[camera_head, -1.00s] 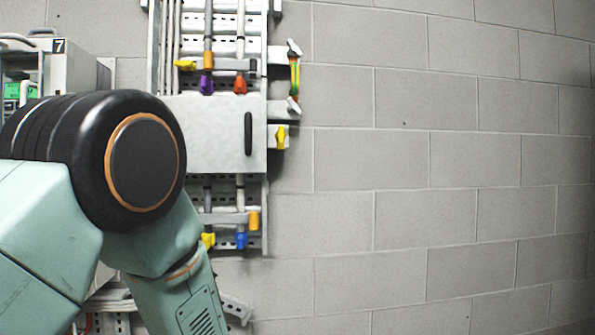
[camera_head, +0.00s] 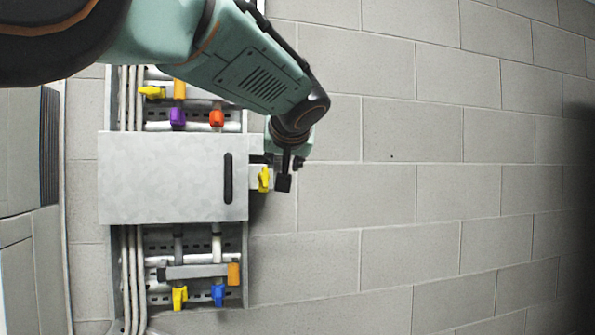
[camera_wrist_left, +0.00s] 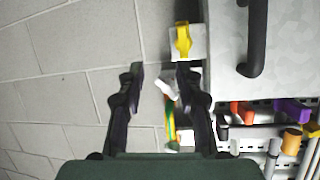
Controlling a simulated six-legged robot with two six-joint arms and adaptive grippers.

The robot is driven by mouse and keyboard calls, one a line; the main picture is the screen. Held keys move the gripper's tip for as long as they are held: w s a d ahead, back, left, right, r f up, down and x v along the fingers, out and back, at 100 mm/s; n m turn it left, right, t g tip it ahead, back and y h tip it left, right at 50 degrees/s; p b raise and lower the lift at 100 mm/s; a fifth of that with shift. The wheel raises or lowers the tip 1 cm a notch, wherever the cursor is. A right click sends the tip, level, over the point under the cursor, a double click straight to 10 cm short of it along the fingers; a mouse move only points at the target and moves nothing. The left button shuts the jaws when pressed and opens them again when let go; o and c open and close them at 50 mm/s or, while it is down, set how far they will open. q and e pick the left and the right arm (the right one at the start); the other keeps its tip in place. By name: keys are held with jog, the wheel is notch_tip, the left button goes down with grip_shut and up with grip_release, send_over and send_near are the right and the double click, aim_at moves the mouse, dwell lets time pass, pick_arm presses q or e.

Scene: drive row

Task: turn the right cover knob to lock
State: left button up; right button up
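The right cover knob is yellow (camera_head: 264,179) and sits on a small pale bracket at the right edge of the grey cover (camera_head: 165,190). Its grip looks upright. It also shows in the left wrist view (camera_wrist_left: 183,40), ahead of the fingertips. My left gripper (camera_head: 279,171) is beside the knob, close to its right side and partly in front of the bracket. In the left wrist view my left gripper (camera_wrist_left: 159,70) is open with nothing between its tips; the knob lies beyond the right finger. Contact is not visible. My right gripper is not in view.
The cover has a black handle (camera_head: 228,178) left of the knob. Purple (camera_head: 177,117) and red (camera_head: 217,118) fittings sit above it; yellow, blue (camera_head: 218,295) and orange ones sit below. A green-yellow cable (camera_wrist_left: 170,125) shows between the fingers. Bare block wall (camera_head: 420,200) fills the right.

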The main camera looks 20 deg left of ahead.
aim_at(266, 174)
pick_arm(q)
jog(key=w+a+f+n+p, duration=0.1)
jog(key=a, duration=0.1)
jog(key=w+a+f+n+g+y, duration=0.1)
jog(key=w+a, duration=0.1)
jog(key=w+a+f+n+p, duration=0.1)
jog(key=w+a, duration=0.1)
jog(key=shift+w+y+p, duration=0.15)
jog(key=shift+y+p, duration=0.15)
jog(key=shift+s+d+r, duration=0.1)
jog(key=shift+s+r, duration=0.25)
jog(key=shift+s, duration=0.45)
jog(key=shift+c, duration=0.6)
jog(key=shift+w+f, duration=0.1)
jog(key=shift+c, duration=0.8)
jog(key=shift+w+f, duration=0.1)
jog(key=shift+w, duration=0.15)
jog(key=shift+c, duration=0.7)
jog(key=shift+w, duration=0.1)
jog(key=shift+c, duration=1.5)
grip_shut()
